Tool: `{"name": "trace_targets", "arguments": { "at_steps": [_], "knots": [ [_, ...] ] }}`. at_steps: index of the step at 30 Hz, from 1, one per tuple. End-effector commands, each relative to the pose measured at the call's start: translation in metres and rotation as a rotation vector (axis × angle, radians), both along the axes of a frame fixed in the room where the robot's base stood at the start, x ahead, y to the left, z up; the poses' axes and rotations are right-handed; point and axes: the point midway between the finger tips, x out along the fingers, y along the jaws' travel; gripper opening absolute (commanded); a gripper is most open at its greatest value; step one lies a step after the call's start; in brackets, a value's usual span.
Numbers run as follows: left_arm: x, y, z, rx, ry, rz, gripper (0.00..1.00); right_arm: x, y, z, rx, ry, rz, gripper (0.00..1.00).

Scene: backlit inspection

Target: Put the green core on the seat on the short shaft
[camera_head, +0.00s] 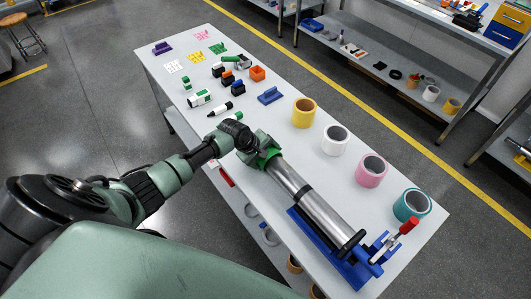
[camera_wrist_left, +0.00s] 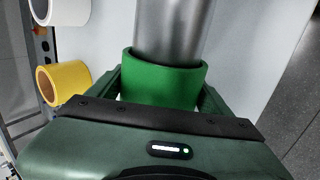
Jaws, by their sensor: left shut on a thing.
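The green core (camera_wrist_left: 160,84) is a short green ring between the fingers of my left gripper (camera_wrist_left: 165,95), which is shut on it. In the wrist view the end of a steel shaft (camera_wrist_left: 172,28) appears to run into the ring's opening. In the head view my left gripper (camera_head: 258,153) is at the upper-left end of the long steel cylinder (camera_head: 310,205), with green (camera_head: 264,140) showing there. The cylinder's other end has a black collar (camera_head: 351,243) and lies over a blue cradle (camera_head: 325,245). I cannot tell how far the core sits along the shaft. My right gripper is not in view.
Yellow (camera_head: 304,112), white (camera_head: 334,140), pink (camera_head: 371,170) and teal (camera_head: 412,205) rolls line the table's right side. A red-handled clamp (camera_head: 408,225) stands by the cradle. Markers (camera_head: 220,108) and small blocks (camera_head: 257,73) lie at the far end.

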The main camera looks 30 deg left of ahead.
Motion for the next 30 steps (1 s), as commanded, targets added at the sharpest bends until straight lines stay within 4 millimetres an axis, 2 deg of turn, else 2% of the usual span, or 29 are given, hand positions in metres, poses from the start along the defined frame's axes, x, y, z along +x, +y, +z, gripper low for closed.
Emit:
{"name": "trace_targets", "arguments": {
  "at_steps": [30],
  "knots": [
    [-0.012, -0.029, 0.002, -0.002, 0.0, 0.0, 0.31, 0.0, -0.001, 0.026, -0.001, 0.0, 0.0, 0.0]
  ]
}}
